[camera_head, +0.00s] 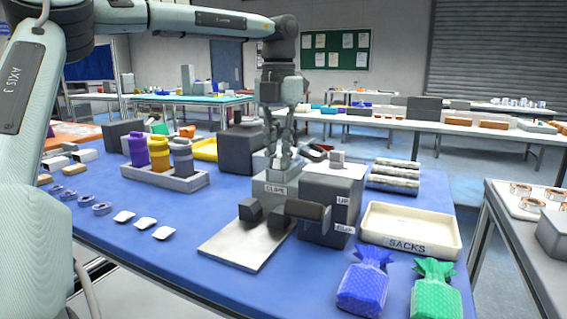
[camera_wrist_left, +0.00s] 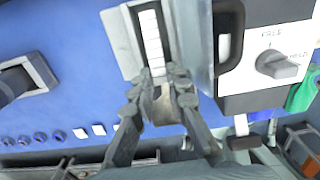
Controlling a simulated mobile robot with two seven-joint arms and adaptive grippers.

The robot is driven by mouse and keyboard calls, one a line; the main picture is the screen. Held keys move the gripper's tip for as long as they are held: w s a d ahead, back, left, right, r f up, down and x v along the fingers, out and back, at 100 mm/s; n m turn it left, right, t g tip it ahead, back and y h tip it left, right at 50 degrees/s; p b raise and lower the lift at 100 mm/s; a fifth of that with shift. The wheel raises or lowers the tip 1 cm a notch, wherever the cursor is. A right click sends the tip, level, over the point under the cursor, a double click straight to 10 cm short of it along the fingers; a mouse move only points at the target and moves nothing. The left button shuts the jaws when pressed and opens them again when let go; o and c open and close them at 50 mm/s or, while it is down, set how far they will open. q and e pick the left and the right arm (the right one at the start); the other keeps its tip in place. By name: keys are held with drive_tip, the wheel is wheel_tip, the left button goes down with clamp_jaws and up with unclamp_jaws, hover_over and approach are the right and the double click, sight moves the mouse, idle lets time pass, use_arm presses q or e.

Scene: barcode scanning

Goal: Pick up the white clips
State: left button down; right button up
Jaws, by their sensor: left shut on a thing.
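In the left wrist view, the gripper (camera_wrist_left: 160,90) is shut on a small pale piece (camera_wrist_left: 161,108), seemingly a white clip, partly hidden by the fingers. Beyond the fingertips, a row of white clips (camera_wrist_left: 150,38) lies in the slot of the pale box (camera_wrist_left: 117,42). The gripper hides much of the box top in the head view. My right gripper is not in view.
A dark grey machine (camera_head: 328,207) stands right against the box, with a light plate (camera_head: 247,243) in front. A SACKS tray (camera_head: 410,229), a blue sack (camera_head: 364,284) and a green sack (camera_head: 436,290) are at right. Bottles (camera_head: 160,154) stand in a holder at left.

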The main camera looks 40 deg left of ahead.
use_arm(q)
drive_tip(key=shift+r, duration=0.1)
wheel_tip(320, 180, up, 10)
idle(0.4)
